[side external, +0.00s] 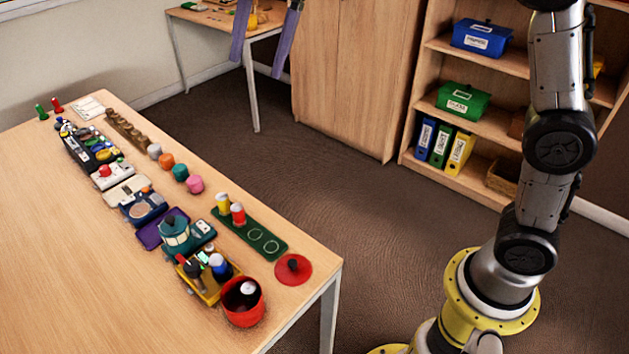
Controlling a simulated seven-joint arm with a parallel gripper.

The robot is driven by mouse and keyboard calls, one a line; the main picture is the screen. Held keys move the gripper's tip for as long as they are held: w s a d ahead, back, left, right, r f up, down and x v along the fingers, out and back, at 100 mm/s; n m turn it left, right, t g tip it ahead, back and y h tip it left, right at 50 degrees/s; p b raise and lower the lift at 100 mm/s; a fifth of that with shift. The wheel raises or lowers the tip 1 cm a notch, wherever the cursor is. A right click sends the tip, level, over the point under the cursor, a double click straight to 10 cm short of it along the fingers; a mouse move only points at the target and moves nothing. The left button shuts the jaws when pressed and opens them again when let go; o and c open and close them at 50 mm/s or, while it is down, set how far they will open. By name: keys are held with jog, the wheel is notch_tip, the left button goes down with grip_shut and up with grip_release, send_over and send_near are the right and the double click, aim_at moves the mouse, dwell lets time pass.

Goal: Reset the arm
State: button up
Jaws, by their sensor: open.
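My gripper (257,66) hangs in at the top edge of the side external view. Its two purple fingers are spread apart with nothing between them. Its wrist is cut off by the top of the picture. The fingers show in front of the floor and a far table, up and to the right of the work table (60,240), and touch nothing. My arm stands at the right, rising out of the picture from its yellow base.
A row of small items runs along the work table, including a red cup (243,310), a red disc (293,270), a green board (240,232) with two cylinders, and a teal container (180,236). The table's left part is clear. A cupboard (345,70) and shelves (480,120) stand behind.

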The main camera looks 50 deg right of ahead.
jog(key=s+d+f+m+t+h, duration=0.1)
jog(key=s+d+m+t, duration=0.1)
jog(key=s+d+m, duration=0.5)
jog(key=s+d+f+m+t+h, duration=0.1)
jog(key=s+d+m, duration=0.2)
jog(key=s, duration=0.8)
jog(key=s+d+f+m, duration=0.1)
jog(key=s+f+m, duration=0.2)
jog(key=f+m, duration=0.3)
jog(key=s+d+f+m+t+h, duration=0.1)
jog(key=s+d+f+m, duration=0.1)
jog(key=s+f+m, duration=0.2)
jog(key=shift+s+d+f+m, duration=0.25)
jog(key=shift+d+f+m, duration=0.05)
jog(key=shift+f+m, duration=0.9)
